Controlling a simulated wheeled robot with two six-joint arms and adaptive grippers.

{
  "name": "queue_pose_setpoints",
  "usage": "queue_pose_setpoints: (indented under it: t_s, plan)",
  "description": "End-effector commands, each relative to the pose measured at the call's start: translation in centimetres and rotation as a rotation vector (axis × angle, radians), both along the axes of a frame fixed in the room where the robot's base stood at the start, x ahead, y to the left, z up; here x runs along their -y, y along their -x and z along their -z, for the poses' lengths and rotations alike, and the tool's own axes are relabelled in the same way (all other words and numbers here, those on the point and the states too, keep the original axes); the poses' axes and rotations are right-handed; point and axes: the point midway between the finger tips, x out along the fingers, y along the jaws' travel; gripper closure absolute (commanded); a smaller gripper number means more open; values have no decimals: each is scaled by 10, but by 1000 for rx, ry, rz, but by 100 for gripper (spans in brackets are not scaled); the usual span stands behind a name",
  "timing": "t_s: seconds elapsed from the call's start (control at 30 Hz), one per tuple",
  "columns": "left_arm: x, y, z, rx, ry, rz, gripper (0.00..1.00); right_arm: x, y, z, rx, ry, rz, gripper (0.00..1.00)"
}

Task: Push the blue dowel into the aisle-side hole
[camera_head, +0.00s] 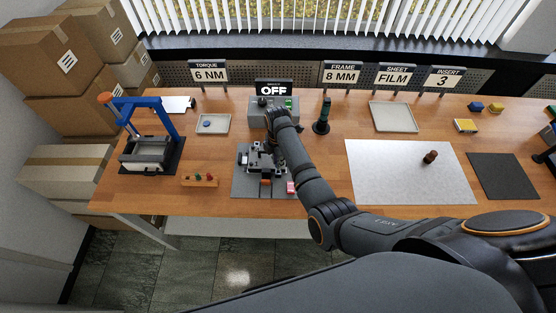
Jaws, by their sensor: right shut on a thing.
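My right gripper (265,152) is above a dark press fixture on a grey base plate (243,187), with my wrist bent over it. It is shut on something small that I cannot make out. The blue dowel is not clearly visible, and the holes in the fixture are too small or covered to tell apart. A small wooden rack (200,182) with several coloured pegs, green and reddish, stands left of the plate. My left gripper is not in view.
A blue-framed press (150,104) stands at the left. A control box (286,103) reading OFF is behind the fixture. A white sheet (385,178) with a brown piece (430,157) lies to the right.

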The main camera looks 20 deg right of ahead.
Motion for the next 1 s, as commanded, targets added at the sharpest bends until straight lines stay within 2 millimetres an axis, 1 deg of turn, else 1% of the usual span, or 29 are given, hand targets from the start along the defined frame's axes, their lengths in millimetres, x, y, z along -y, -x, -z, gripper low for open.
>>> queue_pose_setpoints:
  t_s: [1.0]
  plan:
    - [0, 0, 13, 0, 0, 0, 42, 0, 0, 26, 0, 0, 0, 100]
